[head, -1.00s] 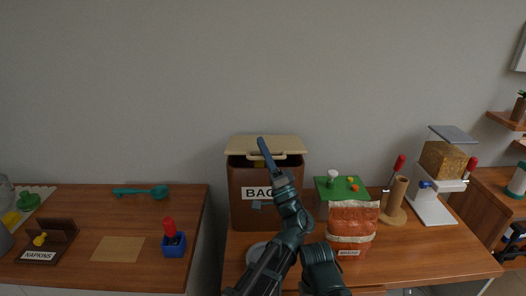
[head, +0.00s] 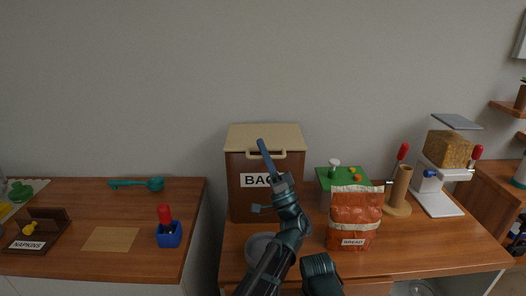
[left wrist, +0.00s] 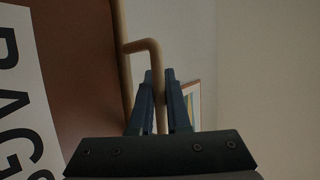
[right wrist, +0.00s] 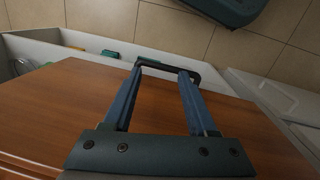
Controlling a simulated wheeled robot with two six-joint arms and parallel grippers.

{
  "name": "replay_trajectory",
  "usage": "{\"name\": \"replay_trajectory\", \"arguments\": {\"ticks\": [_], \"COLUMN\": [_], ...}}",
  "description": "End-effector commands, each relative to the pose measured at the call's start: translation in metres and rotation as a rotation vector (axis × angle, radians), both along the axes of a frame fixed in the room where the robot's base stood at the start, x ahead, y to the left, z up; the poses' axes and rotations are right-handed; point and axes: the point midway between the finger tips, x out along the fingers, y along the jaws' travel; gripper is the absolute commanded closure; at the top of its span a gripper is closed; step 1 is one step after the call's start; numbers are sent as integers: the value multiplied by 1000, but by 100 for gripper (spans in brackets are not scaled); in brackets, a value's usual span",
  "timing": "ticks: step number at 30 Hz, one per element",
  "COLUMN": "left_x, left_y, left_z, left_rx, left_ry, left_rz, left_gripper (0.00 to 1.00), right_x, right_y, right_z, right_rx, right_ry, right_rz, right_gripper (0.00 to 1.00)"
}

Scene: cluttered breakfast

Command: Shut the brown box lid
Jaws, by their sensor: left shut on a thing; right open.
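The brown box (head: 246,205) with the "BAG" label stands against the wall in the head view. Its cream lid (head: 262,134) lies over the top, and no gap shows along the front edge. The lid's cream handle (head: 285,155) hangs at the front; it also shows in the left wrist view (left wrist: 143,45). My left gripper (left wrist: 160,78) is shut on this handle, which passes between its fingers. My left arm hides part of the label and box front. My right gripper (right wrist: 160,72) is open, its fingertips close to a dark bar handle; contact is unclear.
Right of the box stand an orange bread bag (head: 353,215), a green-topped box (head: 350,173) and a wooden roll stand (head: 400,185). A grey plate (head: 259,248) lies before the box. The left counter holds a blue holder (head: 169,235) and a napkin stand.

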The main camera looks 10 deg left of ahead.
Motion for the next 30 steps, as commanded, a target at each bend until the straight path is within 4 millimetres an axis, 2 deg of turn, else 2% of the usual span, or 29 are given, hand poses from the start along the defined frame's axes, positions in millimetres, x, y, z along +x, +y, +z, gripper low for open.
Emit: {"name": "replay_trajectory", "arguments": {"ticks": [1, 4, 5, 9, 22, 30], "left_x": [-9, -9, -9, -8, -5, -14], "left_y": [-1, -1, -1, 0, 0, -4], "left_z": [2, 2, 2, 2, -2, -26], "left_rx": [5, 5, 5, 4, 1, 1], "left_ry": [-14, -14, -14, -12, -9, -9], "left_rz": [5, 5, 5, 6, 6, 10], "left_gripper": [100, 100, 82, 57, 55, 55], "right_x": [0, 0, 0, 0, 0, 0], "right_y": [0, 0, 0, 0, 0, 0], "right_z": [0, 0, 0, 0, -3, -27], "right_rx": [0, 0, 0, 0, 0, 0], "right_ry": [0, 0, 0, 0, 0, 0], "right_rz": [0, 0, 0, 0, 0, 0], "right_gripper": [42, 42, 42, 42, 42, 42]}}
